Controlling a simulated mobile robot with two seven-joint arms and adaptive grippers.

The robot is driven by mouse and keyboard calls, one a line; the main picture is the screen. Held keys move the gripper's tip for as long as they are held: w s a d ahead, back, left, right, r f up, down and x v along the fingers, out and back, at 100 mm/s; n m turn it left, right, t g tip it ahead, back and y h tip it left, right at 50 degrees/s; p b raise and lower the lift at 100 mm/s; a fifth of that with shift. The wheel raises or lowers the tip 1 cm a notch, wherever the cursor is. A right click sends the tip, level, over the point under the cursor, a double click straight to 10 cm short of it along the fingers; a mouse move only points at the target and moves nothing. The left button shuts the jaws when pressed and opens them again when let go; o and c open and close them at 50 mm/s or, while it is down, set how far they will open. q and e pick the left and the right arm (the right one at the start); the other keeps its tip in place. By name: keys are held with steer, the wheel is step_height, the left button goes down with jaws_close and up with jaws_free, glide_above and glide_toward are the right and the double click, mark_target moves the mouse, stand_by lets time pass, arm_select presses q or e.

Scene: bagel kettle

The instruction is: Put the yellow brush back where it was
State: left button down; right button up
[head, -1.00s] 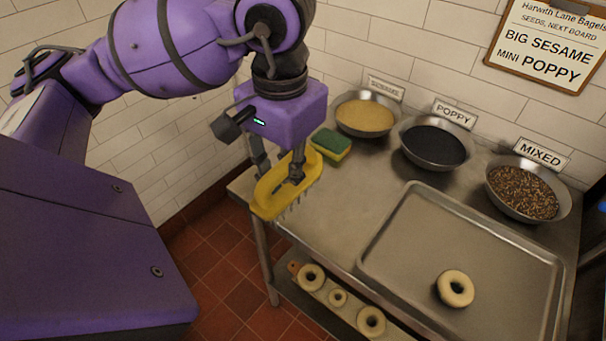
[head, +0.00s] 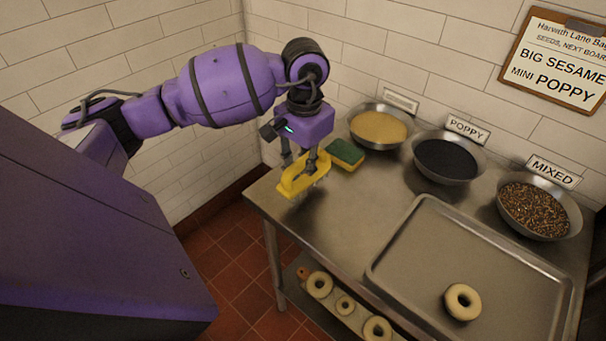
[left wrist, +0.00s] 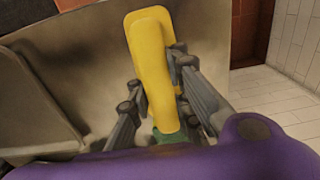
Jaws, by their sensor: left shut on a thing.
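The yellow brush (head: 302,177) is in my left gripper (head: 301,170), over the left end of the steel table near its front-left corner. Its bristles point down. I cannot tell whether they touch the table top. In the left wrist view the brush (left wrist: 151,70) runs lengthwise between the two fingers of the left gripper (left wrist: 158,95), which are shut on its handle. My right gripper is in neither view.
A green and yellow sponge (head: 345,154) lies just behind the brush. Bowls of sesame (head: 378,127), poppy (head: 446,160) and mixed seeds (head: 534,210) line the back. A tray (head: 400,262) with one bagel (head: 462,301) is at right. Bagels sit on a lower shelf.

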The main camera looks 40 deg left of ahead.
mark_target(303, 176)
arm_select(q)
step_height(303, 176, down, 3)
steer(key=shift+f, duration=0.1)
steer(key=shift+f, duration=0.15)
steer(key=c, duration=2.3)
jaws_free()
steer(key=shift+f, duration=0.1)
steer(key=o, duration=0.6)
steer(key=shift+o, duration=0.4)
steer(key=shift+r, duration=0.2)
